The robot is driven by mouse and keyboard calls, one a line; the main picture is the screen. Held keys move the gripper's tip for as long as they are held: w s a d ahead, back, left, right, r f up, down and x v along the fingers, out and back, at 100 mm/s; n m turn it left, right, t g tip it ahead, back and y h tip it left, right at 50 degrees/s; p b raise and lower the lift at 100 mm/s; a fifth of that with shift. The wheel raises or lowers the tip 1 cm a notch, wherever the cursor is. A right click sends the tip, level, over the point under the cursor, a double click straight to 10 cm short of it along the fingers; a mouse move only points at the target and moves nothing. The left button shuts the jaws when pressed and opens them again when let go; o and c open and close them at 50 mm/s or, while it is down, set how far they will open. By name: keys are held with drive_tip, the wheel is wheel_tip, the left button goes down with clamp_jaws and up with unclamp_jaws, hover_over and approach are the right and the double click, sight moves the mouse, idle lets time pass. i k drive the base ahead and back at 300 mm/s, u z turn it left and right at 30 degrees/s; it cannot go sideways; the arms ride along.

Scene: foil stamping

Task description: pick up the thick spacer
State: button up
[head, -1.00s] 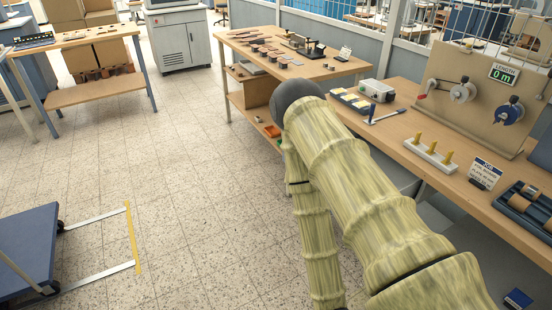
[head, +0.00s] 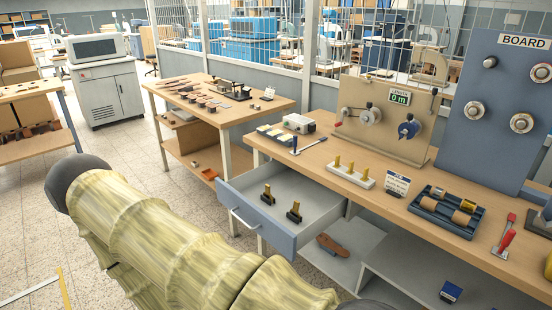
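I cannot tell for certain which thing is the thick spacer. An open grey drawer (head: 262,228) under the right workbench holds two small dark pieces, each with a yellow upright part: a farther one (head: 268,196) and a nearer one (head: 294,212). My arm, in a pale yellow sleeve, crosses the lower left of the head view. My gripper is not in view.
The right workbench (head: 330,153) also carries a dark tray with copper-coloured rolls (head: 446,211), a winding panel (head: 385,120) and a blue board (head: 505,105). A brown piece (head: 332,244) lies on the shelf below. Open floor lies left of the drawer.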

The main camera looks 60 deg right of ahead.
sight(267, 192)
drive_tip(key=k, duration=0.7)
drive_tip(key=z, duration=1.2)
drive_tip(key=i, duration=0.2)
drive_tip(key=z, duration=0.1)
